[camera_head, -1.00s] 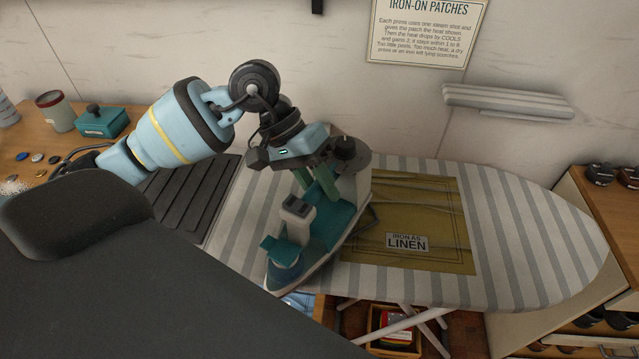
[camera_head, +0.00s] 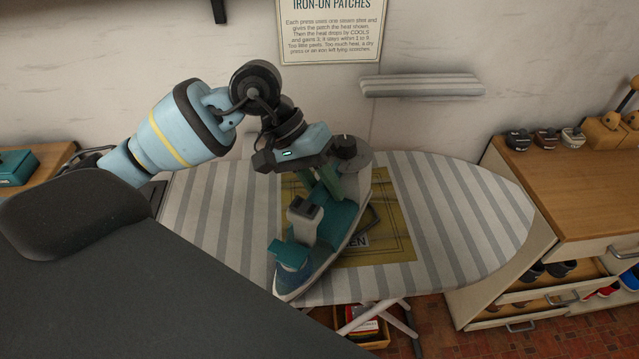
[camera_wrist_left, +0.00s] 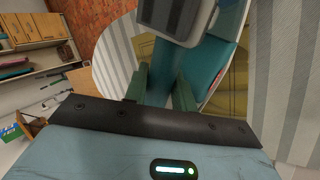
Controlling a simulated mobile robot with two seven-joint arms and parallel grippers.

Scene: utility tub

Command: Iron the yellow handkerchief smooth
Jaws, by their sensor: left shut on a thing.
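The yellow handkerchief (camera_head: 394,219) lies on the striped ironing board, with a crease line visible near its right side. The iron (camera_head: 338,222), teal and pale grey, covers much of its left and middle part in the head view. My left gripper (camera_head: 326,180) is shut on the iron, which also shows in the left wrist view (camera_wrist_left: 205,62). The iron is tilted in the picture, and I cannot tell whether its sole touches the cloth. The label on the handkerchief is mostly hidden behind the iron, with only its end showing. My right gripper is not in view.
The striped ironing board (camera_head: 470,215) has bare room to the right of the handkerchief. A wooden cabinet (camera_head: 575,195) with open drawers stands at the right. A grey wall shelf (camera_head: 422,86) and a sign (camera_head: 328,30) are on the wall. A teal box (camera_head: 17,167) is at far left.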

